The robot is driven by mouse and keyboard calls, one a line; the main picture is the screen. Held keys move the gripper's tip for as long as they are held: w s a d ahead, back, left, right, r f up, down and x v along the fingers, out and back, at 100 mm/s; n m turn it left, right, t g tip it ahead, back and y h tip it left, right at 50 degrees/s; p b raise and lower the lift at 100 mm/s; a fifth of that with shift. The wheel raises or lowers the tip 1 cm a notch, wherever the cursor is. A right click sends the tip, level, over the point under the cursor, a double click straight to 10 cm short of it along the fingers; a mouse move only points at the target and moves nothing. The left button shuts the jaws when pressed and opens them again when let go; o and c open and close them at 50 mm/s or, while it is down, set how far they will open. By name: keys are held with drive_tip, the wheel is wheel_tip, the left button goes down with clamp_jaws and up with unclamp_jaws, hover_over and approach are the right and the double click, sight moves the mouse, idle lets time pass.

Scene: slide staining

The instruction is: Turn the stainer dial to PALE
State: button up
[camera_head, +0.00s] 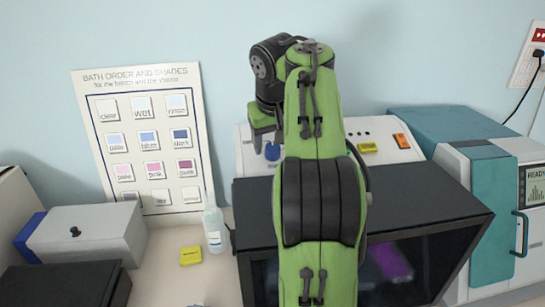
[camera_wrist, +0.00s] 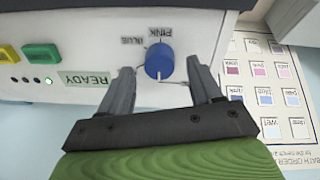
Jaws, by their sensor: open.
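The stainer's blue dial (camera_wrist: 158,60) sits on its white front panel (camera_wrist: 95,20), seen upside down in the wrist view. The labels BLUE (camera_wrist: 131,40) and PINK (camera_wrist: 160,33) show beside it; I see no PALE label. Which label the dial points at is unclear. My gripper (camera_wrist: 161,68) is open, with one finger on each side of the dial and visible gaps between. In the head view the dial (camera_head: 272,152) shows just below my gripper (camera_head: 264,138), partly crowded by my arm.
A dark hooded box (camera_head: 430,205) stands in front. A shade chart (camera_head: 150,185) leans on the wall, with a bottle (camera_head: 215,230) and yellow block (camera_head: 191,256) before it. A teal-doored machine (camera_head: 495,215) stands right.

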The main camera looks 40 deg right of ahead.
drive_tip(key=shift+f, duration=0.6)
drive_tip(key=shift+w+d+f, duration=0.1)
drive_tip(key=shift+w+d, duration=0.15)
drive_tip(key=shift+a, duration=0.1)
drive_tip(key=c, duration=1)
drive_tip(key=shift+c, duration=0.2)
drive_tip(key=shift+m, duration=0.3)
drive_tip(key=m+p, duration=0.1)
drive_tip(key=m, duration=0.1)
drive_tip(key=m+p, duration=0.1)
drive_tip(key=m, duration=0.2)
drive_tip(key=shift+s+r, duration=0.1)
drive_tip(key=shift+r, duration=0.1)
drive_tip(key=m+p, duration=0.2)
drive_tip(key=m, duration=0.1)
drive_tip(key=shift+m+p, duration=0.35)
drive_tip(key=shift+m, duration=0.05)
drive_tip(key=shift+f+m+p, duration=0.1)
drive_tip(key=shift+m+p, duration=0.6)
drive_tip(key=shift+m, duration=0.7)
